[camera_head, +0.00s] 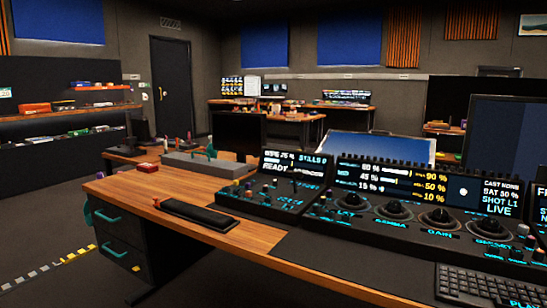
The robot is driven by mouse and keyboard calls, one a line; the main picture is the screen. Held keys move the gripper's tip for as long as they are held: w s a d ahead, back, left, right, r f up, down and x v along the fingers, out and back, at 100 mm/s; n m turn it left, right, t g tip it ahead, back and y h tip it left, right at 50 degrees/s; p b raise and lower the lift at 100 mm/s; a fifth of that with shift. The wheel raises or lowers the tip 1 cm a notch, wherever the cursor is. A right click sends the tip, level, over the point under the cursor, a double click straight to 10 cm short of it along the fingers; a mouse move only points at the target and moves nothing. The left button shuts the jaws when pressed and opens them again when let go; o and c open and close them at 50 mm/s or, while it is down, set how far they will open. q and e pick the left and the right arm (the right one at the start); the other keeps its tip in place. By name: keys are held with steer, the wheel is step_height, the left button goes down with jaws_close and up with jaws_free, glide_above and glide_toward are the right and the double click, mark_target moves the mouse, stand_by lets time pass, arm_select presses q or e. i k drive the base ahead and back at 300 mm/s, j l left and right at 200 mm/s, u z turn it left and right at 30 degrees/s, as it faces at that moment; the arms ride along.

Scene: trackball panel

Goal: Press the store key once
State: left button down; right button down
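A black control panel (420,225) with large trackballs and rings stands on the wooden desk at the right; labels such as GAMMA and GAIN glow under them. Its screen (430,187) shows bars, percentages, "CAST NONE" and "SHOT L1 LIVE". A smaller key panel (262,203) stands to its left, with small keys and glowing cyan labels. The small panel's screen (296,165) reads "STILLS 0" and "READY". The key labels are too small to read, so I cannot tell which one is the store key. Neither of my grippers is in view.
A black wrist rest (199,215) lies on the desk (240,237) left of the small panel. A keyboard (485,287) is at the lower right. Bare desk lies in front of the small panel.

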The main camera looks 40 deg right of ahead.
mark_target(515, 253)
steer(key=z, duration=2.05)
